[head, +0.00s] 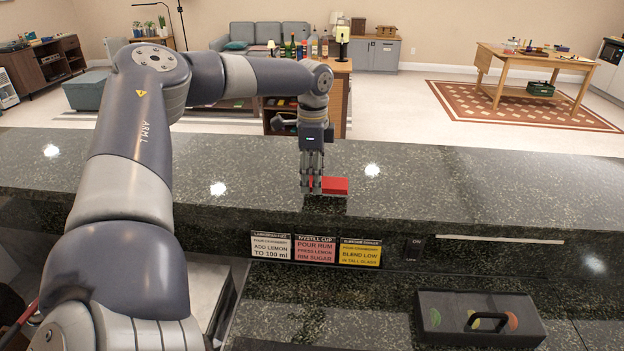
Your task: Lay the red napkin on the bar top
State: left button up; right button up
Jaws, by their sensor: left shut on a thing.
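The red napkin (336,186) is a small flat red piece at the front edge of the dark stone bar top (420,190). My left gripper (311,185) points down and is shut on the napkin, with most of the red showing to the right of the fingers. The napkin is at or just above the bar top; I cannot tell whether it touches. The part of the napkin behind the fingers is hidden. My right gripper is not in view.
Recipe cards (314,249) stand on the bar's front face below. Bottles (303,48) stand on a cabinet beyond. The bar top is clear on both sides.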

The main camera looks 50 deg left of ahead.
pick_arm(q)
notch_tip(320, 180, down, 2)
jog(key=shift+a+f, duration=0.1)
jog(key=shift+f, duration=0.1)
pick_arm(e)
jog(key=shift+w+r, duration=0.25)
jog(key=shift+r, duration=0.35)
pick_arm(q)
jog(key=shift+f, duration=0.1)
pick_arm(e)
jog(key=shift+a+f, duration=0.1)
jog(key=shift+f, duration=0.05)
pick_arm(q)
jog(key=o, duration=0.7)
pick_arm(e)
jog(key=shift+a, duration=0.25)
